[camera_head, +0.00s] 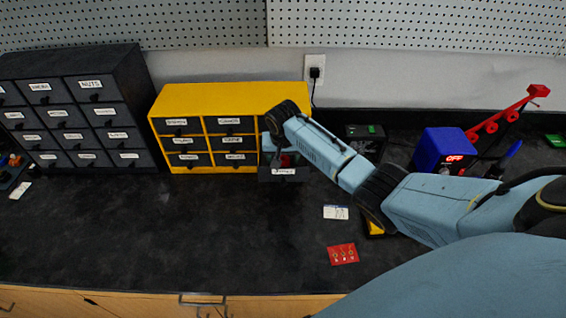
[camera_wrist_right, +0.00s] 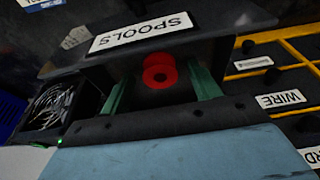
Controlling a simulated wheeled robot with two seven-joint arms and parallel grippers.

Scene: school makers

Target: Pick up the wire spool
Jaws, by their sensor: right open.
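The red wire spool (camera_wrist_right: 160,72) lies in a pulled-out dark drawer labelled "SPOOLS" (camera_wrist_right: 140,36) in the right wrist view. The drawer front (camera_head: 283,172) also shows in the head view, sticking out of the lower right part of the yellow cabinet. My right gripper (camera_wrist_right: 161,83) is open, with its green fingers on either side of the spool. Whether the fingers touch the spool cannot be told. In the head view my right wrist hides most of the drawer's inside. My left gripper is not in view.
The yellow cabinet (camera_head: 190,97) stands against the wall, with a dark labelled cabinet (camera_head: 120,70) to its left. A blue power supply (camera_head: 443,150) and a red stand (camera_head: 500,115) are at right. A red card (camera_head: 343,254) lies in front.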

